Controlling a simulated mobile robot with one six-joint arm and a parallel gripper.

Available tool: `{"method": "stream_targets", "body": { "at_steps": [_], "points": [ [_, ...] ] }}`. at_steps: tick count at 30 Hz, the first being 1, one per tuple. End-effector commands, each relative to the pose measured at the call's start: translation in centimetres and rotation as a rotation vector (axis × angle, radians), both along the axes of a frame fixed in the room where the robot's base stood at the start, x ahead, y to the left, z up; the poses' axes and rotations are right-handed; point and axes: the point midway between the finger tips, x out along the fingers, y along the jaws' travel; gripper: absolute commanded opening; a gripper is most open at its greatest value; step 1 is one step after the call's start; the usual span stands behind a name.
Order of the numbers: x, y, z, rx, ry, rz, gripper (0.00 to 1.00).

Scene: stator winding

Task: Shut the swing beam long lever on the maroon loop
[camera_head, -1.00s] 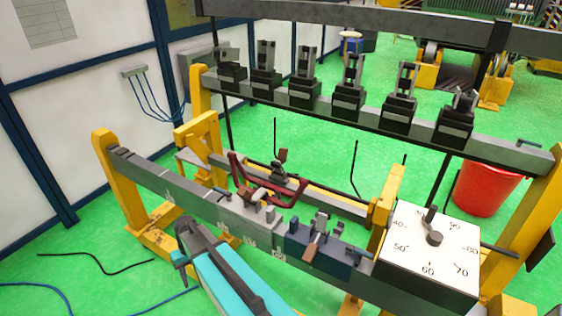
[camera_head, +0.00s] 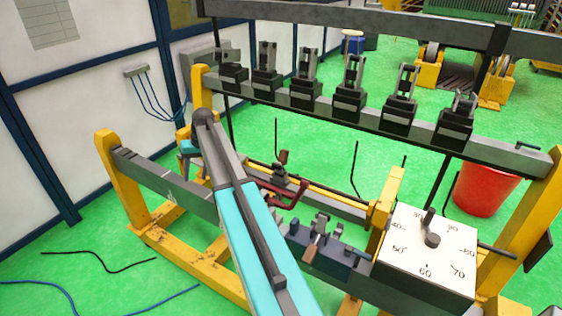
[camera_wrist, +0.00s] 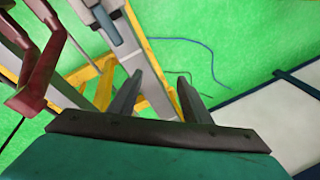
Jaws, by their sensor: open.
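The maroon loop (camera_head: 290,194) lies across the work area. My arm covers its left part in the head view. At its far side, a clamp with an upright brown-tipped lever (camera_head: 282,158) stands on the rear yellow-edged beam (camera_head: 330,200); I cannot tell whether this is the long lever. The loop's bent maroon bars (camera_wrist: 38,65) also show at the left of the wrist view. My gripper (camera_wrist: 158,95) is open and empty, its two fingers apart from the loop. In the head view it is mostly hidden behind my arm.
A dial box (camera_head: 428,250) stands at the right. Several black clamps (camera_head: 350,90) line the upper beam. A red bucket (camera_head: 485,188) stands on the green floor.

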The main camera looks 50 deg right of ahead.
Motion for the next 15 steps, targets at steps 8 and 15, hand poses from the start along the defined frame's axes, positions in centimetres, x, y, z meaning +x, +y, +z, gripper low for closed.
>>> {"method": "stream_targets", "body": {
  "at_steps": [8, 15],
  "points": [
    [-0.4, -7.9, 9.3, 0.029, -0.003, -0.065, 0.44],
    [-4.2, -15.1, 9.7, 0.027, 0.036, -0.160, 0.44]
  ]
}}
